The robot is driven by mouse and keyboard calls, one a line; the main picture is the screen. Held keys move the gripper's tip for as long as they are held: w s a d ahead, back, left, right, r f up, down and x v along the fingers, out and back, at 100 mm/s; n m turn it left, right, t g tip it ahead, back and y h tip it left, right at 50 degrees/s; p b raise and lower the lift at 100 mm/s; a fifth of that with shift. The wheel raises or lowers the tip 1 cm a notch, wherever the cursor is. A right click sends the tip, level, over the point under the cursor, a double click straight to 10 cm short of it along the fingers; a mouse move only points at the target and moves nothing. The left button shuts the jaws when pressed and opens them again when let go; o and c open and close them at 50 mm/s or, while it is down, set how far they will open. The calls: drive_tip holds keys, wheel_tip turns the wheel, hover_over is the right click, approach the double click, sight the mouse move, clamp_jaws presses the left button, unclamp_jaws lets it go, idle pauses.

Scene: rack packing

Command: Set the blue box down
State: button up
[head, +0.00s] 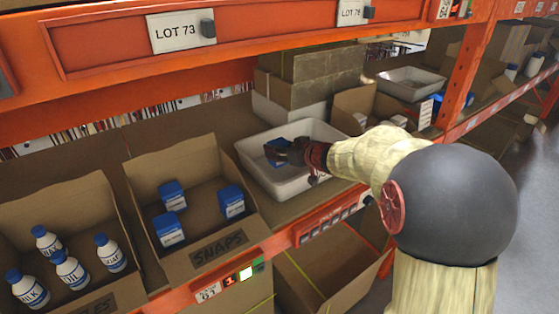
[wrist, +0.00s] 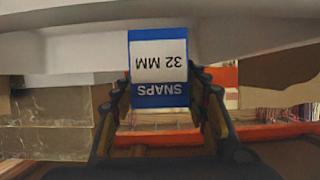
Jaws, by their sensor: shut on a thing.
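The blue box (wrist: 158,68) has a white label reading SNAPS 32 MM, which appears upside down in the wrist view. My gripper (wrist: 158,95) is shut on it, with one finger on each side. In the head view, my gripper (head: 293,153) reaches into a white tub (head: 302,184) on the shelf, and the blue box (head: 275,150) shows in the tub area just beyond the fingers. Whether the box touches the tub floor I cannot tell.
A cardboard bin marked SNAPS (head: 188,264) left of the tub holds 3 blue boxes. A bin of white bottles (head: 112,225) stands further left. Cardboard boxes (head: 315,65) stand behind the tub. The orange shelf beam (head: 300,30) runs above.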

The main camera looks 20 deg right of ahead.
drive_tip(key=shift+w+d+f, duration=0.3)
drive_tip(key=shift+w+f, duration=0.3)
drive_tip(key=shift+f, duration=0.15)
drive_tip(key=shift+w+d+f+b, duration=0.15)
drive_tip(key=shift+f+b, duration=0.25)
drive_tip(key=shift+f, duration=1.35)
drive_tip(key=shift+f, duration=0.2)
drive_tip(key=o, duration=1.3)
drive_tip(key=shift+c, duration=0.2)
